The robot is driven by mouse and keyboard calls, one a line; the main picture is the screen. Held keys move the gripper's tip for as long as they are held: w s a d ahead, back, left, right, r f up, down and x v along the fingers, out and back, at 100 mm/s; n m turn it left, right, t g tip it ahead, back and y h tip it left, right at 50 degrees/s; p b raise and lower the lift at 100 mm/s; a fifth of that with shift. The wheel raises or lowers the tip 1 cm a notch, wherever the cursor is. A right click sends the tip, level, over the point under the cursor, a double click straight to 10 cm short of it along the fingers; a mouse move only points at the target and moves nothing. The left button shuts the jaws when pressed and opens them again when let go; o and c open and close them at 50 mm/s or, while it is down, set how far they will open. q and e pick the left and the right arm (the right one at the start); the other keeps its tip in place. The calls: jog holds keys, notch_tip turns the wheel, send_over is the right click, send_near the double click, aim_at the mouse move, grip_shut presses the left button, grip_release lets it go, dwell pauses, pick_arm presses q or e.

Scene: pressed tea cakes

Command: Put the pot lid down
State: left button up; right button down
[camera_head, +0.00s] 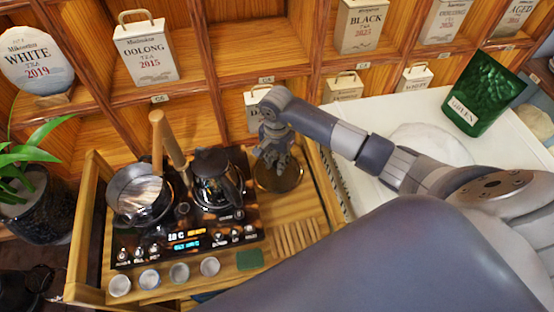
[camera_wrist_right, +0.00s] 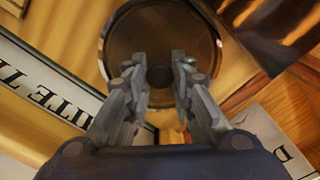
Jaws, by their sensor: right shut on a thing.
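The pot lid (camera_head: 290,178) is a round glass disc with a metal rim, over the right part of the wooden tea tray. My right gripper (camera_head: 272,150) is above it, shut on its dark knob. In the right wrist view the lid (camera_wrist_right: 160,28) fills the top middle, and its knob (camera_wrist_right: 160,76) sits between the fingertips of my right gripper (camera_wrist_right: 160,80). I cannot tell whether the lid touches the tray. The open pot (camera_head: 140,193) stands on the left of the black stove, with no lid on it. My left gripper is not in view.
The black stove (camera_head: 190,238) also carries a dark glass kettle (camera_head: 217,180). Several small cups (camera_head: 165,277) line the wooden tray's front (camera_head: 250,285), near a green cloth (camera_head: 250,259). A white table (camera_head: 375,120) lies to the right, shelves with tea tins behind.

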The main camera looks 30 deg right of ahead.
jog(key=shift+f, duration=0.2)
jog(key=c, duration=1.4)
grip_release()
jog(key=shift+r, duration=0.1)
